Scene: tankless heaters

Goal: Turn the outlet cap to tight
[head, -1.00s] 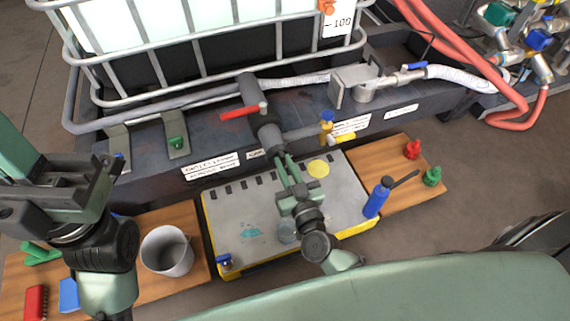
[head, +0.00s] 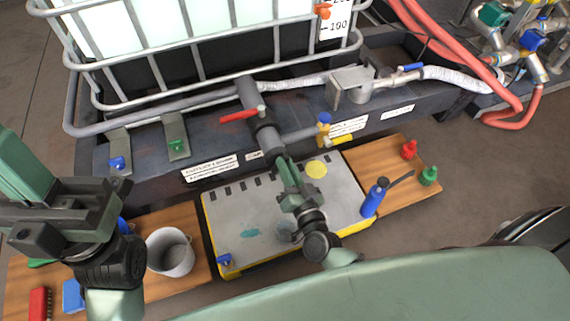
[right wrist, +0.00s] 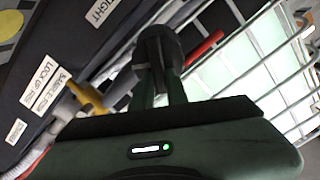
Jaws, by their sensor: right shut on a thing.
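The outlet cap (head: 272,145) is dark grey and round, at the near end of the outlet valve (head: 252,100) below the tank. The valve has a red lever (head: 239,115). My right gripper (head: 284,165) is shut on the cap from the front. In the right wrist view the cap (right wrist: 160,45) sits between the tips of the two fingers (right wrist: 160,80), and part of it is hidden by them. A label reading "TIGHT" (right wrist: 100,13) shows near it. My left gripper (head: 70,215) is at the far left, away from the cap; its jaws are unclear.
A yellow tap with a blue top (head: 324,128) stands just right of the cap. Below lies a grey tray with yellow edges (head: 235,205). A blue bottle (head: 374,198), a grey bucket (head: 170,254) and red and green small bottles (head: 409,150) stand around it.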

